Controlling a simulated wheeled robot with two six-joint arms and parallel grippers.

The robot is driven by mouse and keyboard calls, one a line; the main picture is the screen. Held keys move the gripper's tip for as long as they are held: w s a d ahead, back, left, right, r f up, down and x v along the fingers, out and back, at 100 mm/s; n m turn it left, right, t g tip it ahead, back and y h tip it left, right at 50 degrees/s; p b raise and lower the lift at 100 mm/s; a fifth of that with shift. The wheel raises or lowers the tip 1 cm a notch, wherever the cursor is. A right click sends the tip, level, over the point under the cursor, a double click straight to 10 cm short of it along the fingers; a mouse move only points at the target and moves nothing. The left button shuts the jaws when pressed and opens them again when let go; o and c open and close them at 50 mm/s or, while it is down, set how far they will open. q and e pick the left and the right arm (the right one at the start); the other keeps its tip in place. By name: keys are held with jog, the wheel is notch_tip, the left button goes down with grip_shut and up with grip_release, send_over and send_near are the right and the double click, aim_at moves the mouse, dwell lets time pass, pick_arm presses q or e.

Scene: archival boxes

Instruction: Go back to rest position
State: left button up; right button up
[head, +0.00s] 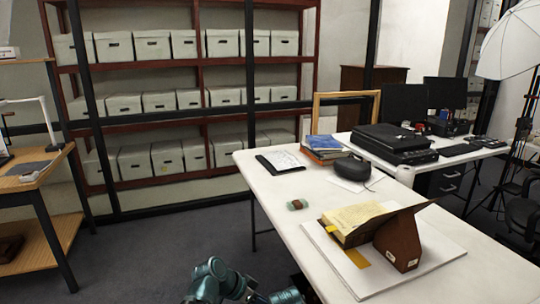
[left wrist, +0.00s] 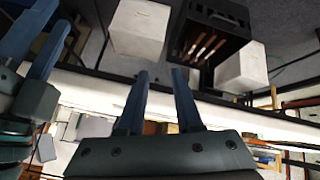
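My left gripper (left wrist: 160,72) points up the left wrist view with its two blue fingers apart and nothing between them. A second pair of blue fingers, my right gripper (left wrist: 58,14), shows at the left edge of the left wrist view. They are seen from an angle with a narrow gap, and nothing is held between them. In the head view only dark teal arm parts of mine show at the bottom edge, in front of the white table (head: 405,278); neither gripper's fingers show there.
On the white table lie an open book (head: 352,220), a brown book support (head: 398,240) and a small green-brown roll (head: 297,204). Shelves of archival boxes (head: 152,46) line the back wall. A wooden bench (head: 35,170) stands left. Open grey floor (head: 170,250) lies between.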

pick_arm(q)
jog(key=s+a+f+n+g+y, duration=0.1)
jog(key=s+a+f+n+y, duration=0.3)
jog(key=a, duration=0.4)
jog(key=s+a+f+n+g+y, duration=0.1)
jog(key=s+a+n+y, duration=0.4)
jog(key=a, duration=0.4)
jog(key=s+d+r+m+p, duration=0.1)
jog(key=s+d+r+p, duration=0.1)
jog(key=d+r+p, duration=0.4)
jog(key=s+d+r+m+p, duration=0.1)
jog(key=s+d+r+p, duration=0.2)
jog(key=r+p, duration=1)
jog(key=d, duration=0.2)
jog(key=shift+d+m+g, duration=0.35)
jog(key=shift+m+g, duration=0.05)
jog(key=shift+w, duration=0.1)
